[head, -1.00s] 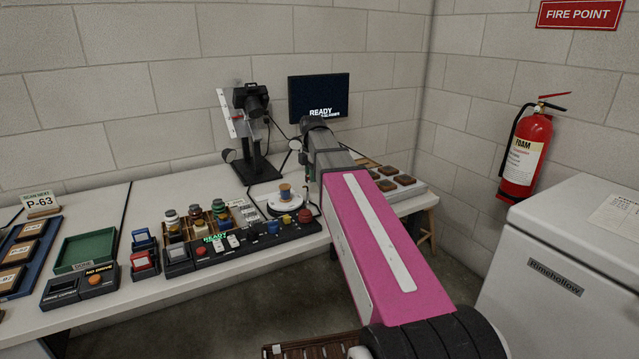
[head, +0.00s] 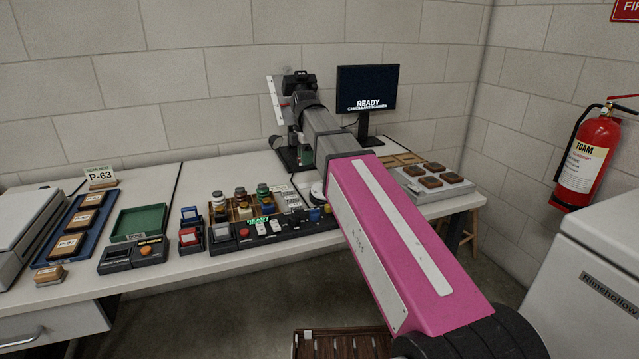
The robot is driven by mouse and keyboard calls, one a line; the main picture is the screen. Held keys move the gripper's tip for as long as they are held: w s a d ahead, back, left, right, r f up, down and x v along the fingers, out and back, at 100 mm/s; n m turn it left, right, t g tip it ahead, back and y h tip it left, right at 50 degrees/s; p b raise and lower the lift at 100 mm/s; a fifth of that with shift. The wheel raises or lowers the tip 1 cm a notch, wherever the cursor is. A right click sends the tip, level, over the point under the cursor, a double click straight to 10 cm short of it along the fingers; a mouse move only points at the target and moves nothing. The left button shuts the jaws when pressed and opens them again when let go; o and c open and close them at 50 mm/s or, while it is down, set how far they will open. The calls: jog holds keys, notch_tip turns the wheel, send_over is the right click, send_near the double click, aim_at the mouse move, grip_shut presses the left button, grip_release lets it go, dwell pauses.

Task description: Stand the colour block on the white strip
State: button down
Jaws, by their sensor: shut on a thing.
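My arm reaches over the bench, and its grey end (head: 305,100) is in front of the black camera stand (head: 284,158). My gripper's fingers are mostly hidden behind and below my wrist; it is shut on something. A small dark green patch shows just under the wrist, and I cannot tell whether it is the held colour block or part of the stand. A tilted white strip-shaped plate (head: 275,103) shows left of the camera (head: 298,82). I cannot tell whether it is the task's white strip.
A white turntable (head: 316,191) is mostly hidden by my arm. A monitor (head: 367,92) reads READY. A green tray (head: 140,221) is at left, a tray of brown blocks (head: 448,190) at right.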

jog(key=w+d+f, duration=0.1)
jog(key=w+f, duration=0.1)
jog(key=w+d+f, duration=0.3)
jog(key=w+f, duration=0.1)
jog(key=w, duration=0.1)
jog(key=shift+w+d+f, duration=0.1)
jog(key=shift+d+f, duration=0.2)
jog(key=shift+f, duration=0.1)
jog(key=shift+d+f, duration=0.1)
jog(key=shift+f, duration=1.95)
jog(key=shift+f, duration=0.15)
jog(key=c, duration=1)
grip_release()
notch_tip(320, 180, up, 12)
jog(key=shift+r, duration=0.2)
